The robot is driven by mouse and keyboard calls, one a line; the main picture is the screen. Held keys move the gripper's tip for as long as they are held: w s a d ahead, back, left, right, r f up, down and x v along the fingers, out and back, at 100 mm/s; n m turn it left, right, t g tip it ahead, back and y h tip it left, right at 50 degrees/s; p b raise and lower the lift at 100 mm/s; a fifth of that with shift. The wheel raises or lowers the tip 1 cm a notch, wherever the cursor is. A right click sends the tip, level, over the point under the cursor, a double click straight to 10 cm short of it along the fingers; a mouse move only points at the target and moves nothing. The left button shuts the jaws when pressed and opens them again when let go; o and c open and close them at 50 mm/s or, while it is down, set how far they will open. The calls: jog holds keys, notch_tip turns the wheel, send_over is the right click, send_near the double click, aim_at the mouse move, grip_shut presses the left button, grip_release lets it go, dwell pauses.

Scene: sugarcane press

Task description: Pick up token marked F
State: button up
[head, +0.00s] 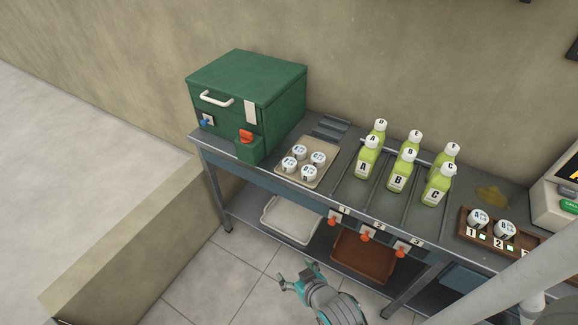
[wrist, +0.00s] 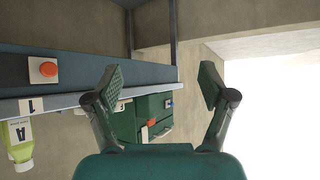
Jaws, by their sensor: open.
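Several small white tokens with dark lettering stand on a beige tray (head: 322,178) on the bench in the head view. In the wrist view a small white patch with a letter like F (wrist: 121,105) shows beside a finger, partly hidden. My gripper (head: 297,272) is open and empty, low in front of the bench and well apart from the tray. In the wrist view my gripper (wrist: 170,85) has its two fingers spread wide.
A green press box (head: 245,95) stands left of the tray. Several green bottles (head: 398,175) stand in lanes to its right. A wooden rack (head: 465,238) holds two white tokens. Red knobs (head: 365,236) line the bench front. A low wall (head: 130,240) is at left.

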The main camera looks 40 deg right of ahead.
jog(key=w+d+g, duration=0.1)
jog(key=w+d, duration=0.3)
jog(key=w, duration=0.4)
jog(key=m+g, duration=0.3)
jog(key=g, duration=0.2)
send_near(290, 162)
jog(key=x, duration=0.9)
jog(key=shift+w+f, duration=0.1)
jog(key=c, duration=1.2)
